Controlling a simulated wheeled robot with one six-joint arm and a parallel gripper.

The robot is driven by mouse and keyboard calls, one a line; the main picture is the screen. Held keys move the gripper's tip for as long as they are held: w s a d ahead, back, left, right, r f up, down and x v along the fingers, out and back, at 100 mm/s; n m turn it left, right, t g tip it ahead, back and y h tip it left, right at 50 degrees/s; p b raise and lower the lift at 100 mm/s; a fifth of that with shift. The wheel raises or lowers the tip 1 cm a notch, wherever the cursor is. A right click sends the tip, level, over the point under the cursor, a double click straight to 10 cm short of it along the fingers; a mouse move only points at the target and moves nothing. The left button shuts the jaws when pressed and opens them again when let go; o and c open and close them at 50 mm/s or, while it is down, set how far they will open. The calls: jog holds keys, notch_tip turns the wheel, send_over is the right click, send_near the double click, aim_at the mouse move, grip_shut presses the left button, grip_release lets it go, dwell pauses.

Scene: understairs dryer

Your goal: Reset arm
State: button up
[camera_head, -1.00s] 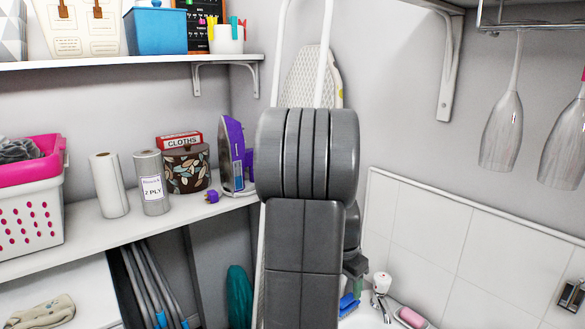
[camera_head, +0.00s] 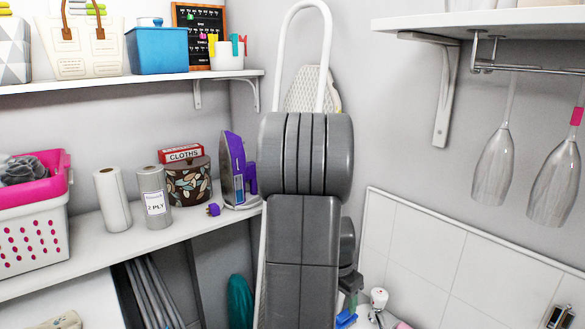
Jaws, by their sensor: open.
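My arm (camera_head: 302,215) stands upright in the middle of the view, its thick grey joint at the top and a grey link below. A small dark part of it shows behind the link at the lower right. No held object can be seen.
At left, a shelf (camera_head: 95,252) holds a pink-and-white basket (camera_head: 35,232), paper rolls (camera_head: 113,198), a patterned tin (camera_head: 188,182) and a purple iron (camera_head: 238,170). An ironing board (camera_head: 302,92) stands behind my arm.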

jog(key=w+a+r+n+p, duration=0.1)
jog(key=a+n+p, duration=0.3)
jog(key=a+p, duration=0.1)
jog(key=shift+w+a+r+y+p, duration=0.2)
jog(key=shift+a+r+y+p, duration=0.15)
jog(key=shift+a, duration=0.25)
jog(key=shift+f, duration=0.1)
jog(key=shift+s+a, duration=0.1)
